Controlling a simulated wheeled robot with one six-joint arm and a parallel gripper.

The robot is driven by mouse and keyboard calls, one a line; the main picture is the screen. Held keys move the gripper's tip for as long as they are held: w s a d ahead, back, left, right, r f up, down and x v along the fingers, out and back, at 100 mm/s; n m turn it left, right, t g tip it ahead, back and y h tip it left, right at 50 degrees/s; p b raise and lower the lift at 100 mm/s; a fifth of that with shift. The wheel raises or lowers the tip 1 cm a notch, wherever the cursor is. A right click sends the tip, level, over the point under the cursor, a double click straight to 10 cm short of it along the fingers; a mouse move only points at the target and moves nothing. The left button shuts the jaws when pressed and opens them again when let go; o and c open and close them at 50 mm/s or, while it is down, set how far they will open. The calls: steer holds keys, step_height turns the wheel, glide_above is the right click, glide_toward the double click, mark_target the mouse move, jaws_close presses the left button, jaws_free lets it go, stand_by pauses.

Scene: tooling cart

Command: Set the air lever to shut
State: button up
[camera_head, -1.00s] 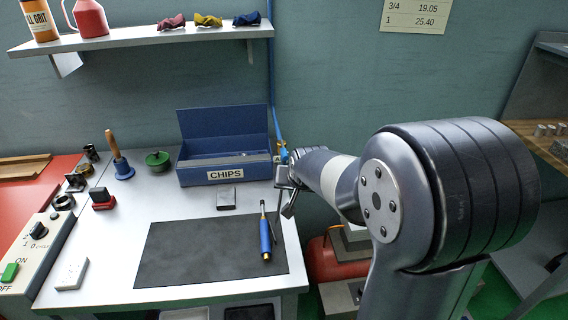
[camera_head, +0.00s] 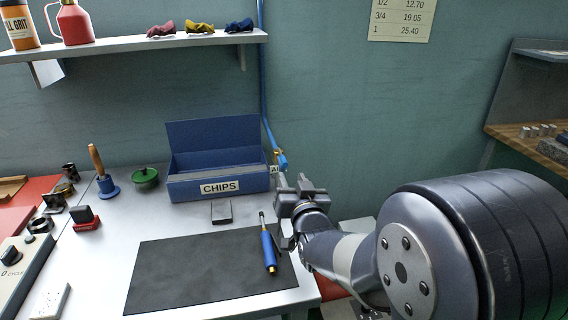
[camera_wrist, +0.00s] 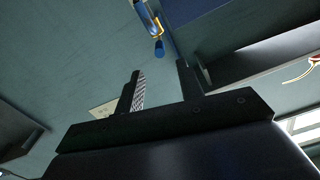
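The air valve (camera_head: 278,152) is a small brass-coloured fitting on the blue hose at the back wall, right of the CHIPS box. Its blue lever (camera_head: 282,161) shows just below it, close to the line of the hose; its exact setting is hard to tell. In the wrist view the lever's blue end (camera_wrist: 159,48) is at top centre, beyond the fingertips. My gripper (camera_head: 290,180) is below the valve, with its fingers pointing up. In the wrist view my gripper (camera_wrist: 160,75) is open and empty, apart from the lever. A label by the valve is partly hidden.
The blue CHIPS box (camera_head: 220,187) stands just left of my gripper. A blue-handled tool (camera_head: 269,250) lies on the dark mat (camera_head: 190,275) below. A shelf (camera_head: 130,46) hangs at upper left.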

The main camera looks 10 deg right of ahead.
mark_target(286, 166)
steer(key=w+p, duration=0.1)
steer(key=w, duration=0.8)
steer(key=shift+w, duration=0.1)
steer(key=shift+c, duration=0.3)
jaws_close()
